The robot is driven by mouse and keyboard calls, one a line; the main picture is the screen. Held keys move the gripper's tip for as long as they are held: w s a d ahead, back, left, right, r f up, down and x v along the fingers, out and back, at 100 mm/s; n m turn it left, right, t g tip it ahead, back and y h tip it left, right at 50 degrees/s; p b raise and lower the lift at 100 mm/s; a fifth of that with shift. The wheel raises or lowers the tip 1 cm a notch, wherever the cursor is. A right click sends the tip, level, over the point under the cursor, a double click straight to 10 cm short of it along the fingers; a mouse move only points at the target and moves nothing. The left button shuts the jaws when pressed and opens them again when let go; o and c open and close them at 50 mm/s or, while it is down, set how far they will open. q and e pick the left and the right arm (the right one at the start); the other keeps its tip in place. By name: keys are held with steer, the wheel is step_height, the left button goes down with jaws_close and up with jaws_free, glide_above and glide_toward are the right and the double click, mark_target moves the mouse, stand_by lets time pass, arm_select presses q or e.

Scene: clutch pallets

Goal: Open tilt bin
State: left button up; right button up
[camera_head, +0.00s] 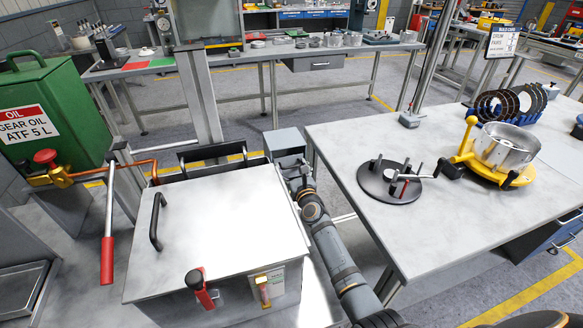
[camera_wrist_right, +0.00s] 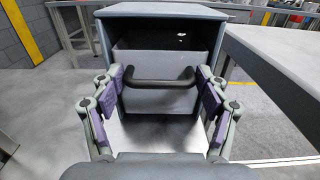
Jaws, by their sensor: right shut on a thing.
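The tilt bin is a grey box (camera_wrist_right: 165,12) that fills the upper middle of the right wrist view. Its front (camera_wrist_right: 155,101) stands out from the box, with a dark gap above it showing the inside. A black bar handle (camera_wrist_right: 160,83) runs across the front. My right gripper (camera_wrist_right: 165,88) is shut on this handle, one purple-padded finger at each end. In the head view the bin (camera_head: 285,138) stands left of the right-hand table, and my right gripper (camera_head: 294,168) is at its near side, its fingers mostly hidden. My left gripper is not in view.
A large lidded grey box (camera_head: 215,225) stands just left of my right arm. A worktable (camera_head: 345,150) on the right carries a black round fixture (camera_head: 390,182) and a yellow fixture (camera_head: 497,155). A green oil container (camera_head: 50,110) is at the left.

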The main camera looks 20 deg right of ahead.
steer(key=shift+s+f, duration=0.25)
steer(key=shift+f, duration=0.15)
steer(key=shift+s+f+b, duration=0.45)
steer(key=shift+s+f, duration=0.3)
steer(key=shift+s, duration=0.25)
steer(key=shift+s+f+b, duration=0.85)
steer(key=shift+s+f, duration=0.15)
steer(key=shift+f, duration=0.05)
steer(key=o, duration=1.7)
steer(key=shift+w, duration=0.25)
steer(key=shift+c, duration=0.2)
steer(key=shift+r, duration=0.15)
